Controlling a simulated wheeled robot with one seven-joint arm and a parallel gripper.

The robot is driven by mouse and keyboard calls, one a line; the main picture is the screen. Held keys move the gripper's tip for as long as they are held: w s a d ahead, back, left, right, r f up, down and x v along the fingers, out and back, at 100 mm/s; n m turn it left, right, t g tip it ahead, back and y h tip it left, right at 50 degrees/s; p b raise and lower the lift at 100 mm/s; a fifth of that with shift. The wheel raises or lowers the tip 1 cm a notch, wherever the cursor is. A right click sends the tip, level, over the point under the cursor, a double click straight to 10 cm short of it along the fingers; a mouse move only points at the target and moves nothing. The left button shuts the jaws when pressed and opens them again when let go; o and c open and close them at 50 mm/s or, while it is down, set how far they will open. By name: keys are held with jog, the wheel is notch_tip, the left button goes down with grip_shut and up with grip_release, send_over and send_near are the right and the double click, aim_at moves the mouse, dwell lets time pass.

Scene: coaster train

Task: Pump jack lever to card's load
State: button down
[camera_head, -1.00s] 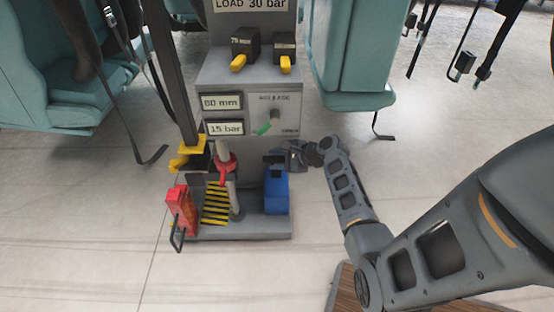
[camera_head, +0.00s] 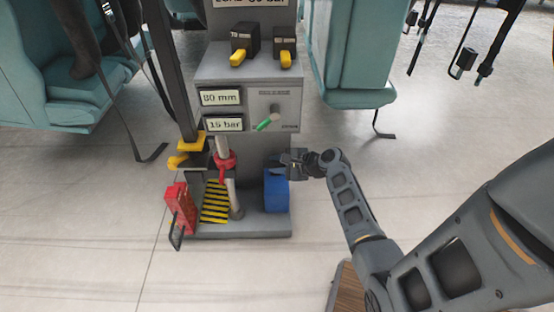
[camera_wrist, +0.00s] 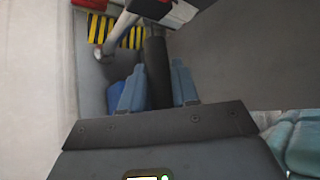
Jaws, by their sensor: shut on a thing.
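The grey jack stand (camera_head: 215,70) carries two readouts, an upper one (camera_head: 220,97) that seems to read 80 mm and a lower one (camera_head: 225,124) reading 15 bar. The load card (camera_head: 250,3) at the top is cut off by the frame; only part of its bar figure shows. My gripper (camera_head: 283,162) is at the stand's right side, just above the blue box (camera_head: 277,190). In the wrist view, a dark bar, apparently the jack lever (camera_wrist: 157,65), lies between my blue-grey fingers (camera_wrist: 157,88), which are shut on it. The lever is hardly visible in the head view.
A red clamp (camera_head: 225,160) sits on a pale post beside a yellow-black striped plate (camera_head: 215,201). A red box (camera_head: 180,207) with a handle stands at left. Teal seats (camera_head: 350,60) flank the stand; front floor is clear.

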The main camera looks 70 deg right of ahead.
jog(key=s+a+f+b, duration=0.2)
jog(key=a+f+b, duration=0.1)
jog(key=f, duration=0.4)
jog(key=shift+a+n+t+h, duration=0.3)
jog(key=shift+a, duration=0.4)
jog(key=c, duration=1.2)
grip_release()
jog(key=shift+o, duration=1.3)
jog(key=shift+w+r, duration=0.1)
jog(key=p+v, duration=0.2)
jog(key=v, duration=0.5)
jog(key=shift+s+p, duration=0.4)
jog(key=shift+a+r, duration=0.1)
